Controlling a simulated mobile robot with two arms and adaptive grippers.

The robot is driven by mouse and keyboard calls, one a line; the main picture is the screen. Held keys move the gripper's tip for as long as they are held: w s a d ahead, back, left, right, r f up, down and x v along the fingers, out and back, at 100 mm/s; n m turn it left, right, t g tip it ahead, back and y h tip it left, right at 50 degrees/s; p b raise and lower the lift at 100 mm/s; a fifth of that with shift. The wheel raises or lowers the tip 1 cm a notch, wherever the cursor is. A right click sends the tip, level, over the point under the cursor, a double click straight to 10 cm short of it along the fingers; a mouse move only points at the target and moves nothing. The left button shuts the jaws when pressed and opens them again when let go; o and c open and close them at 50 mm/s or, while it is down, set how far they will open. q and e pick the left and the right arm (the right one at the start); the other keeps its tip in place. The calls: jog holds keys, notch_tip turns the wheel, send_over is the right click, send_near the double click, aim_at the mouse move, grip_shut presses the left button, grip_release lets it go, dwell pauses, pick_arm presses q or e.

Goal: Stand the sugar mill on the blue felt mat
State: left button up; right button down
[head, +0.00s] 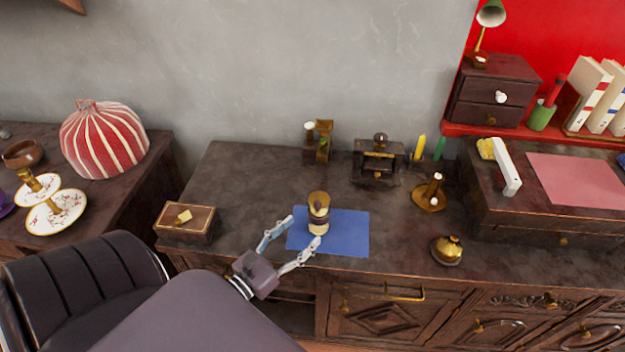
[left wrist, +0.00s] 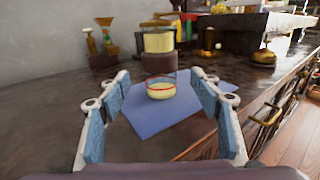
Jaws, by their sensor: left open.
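The sugar mill (head: 319,211), with a gold top, a dark middle and a cream base, stands upright on the left part of the blue felt mat (head: 348,240). In the left wrist view its cream base (left wrist: 161,91) rests on the mat (left wrist: 150,124). My left gripper (head: 303,229) is open at the mat's left front edge. Its two fingers point at the mill, one to each side, and the mill shows beyond the fingertips in the left wrist view. I cannot tell whether a fingertip touches it. My right gripper is out of view.
A wooden box (head: 186,222) stands left of the mat. A dark grinder (head: 379,159) and a small brass-and-wood piece (head: 319,142) stand behind. A brass dome (head: 446,250) and a round stand (head: 431,195) are to the right. Bare wood lies around the mat.

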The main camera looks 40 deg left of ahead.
pick_arm(q)
jog(key=shift+s+a, duration=0.1)
jog(key=shift+s, duration=1.9)
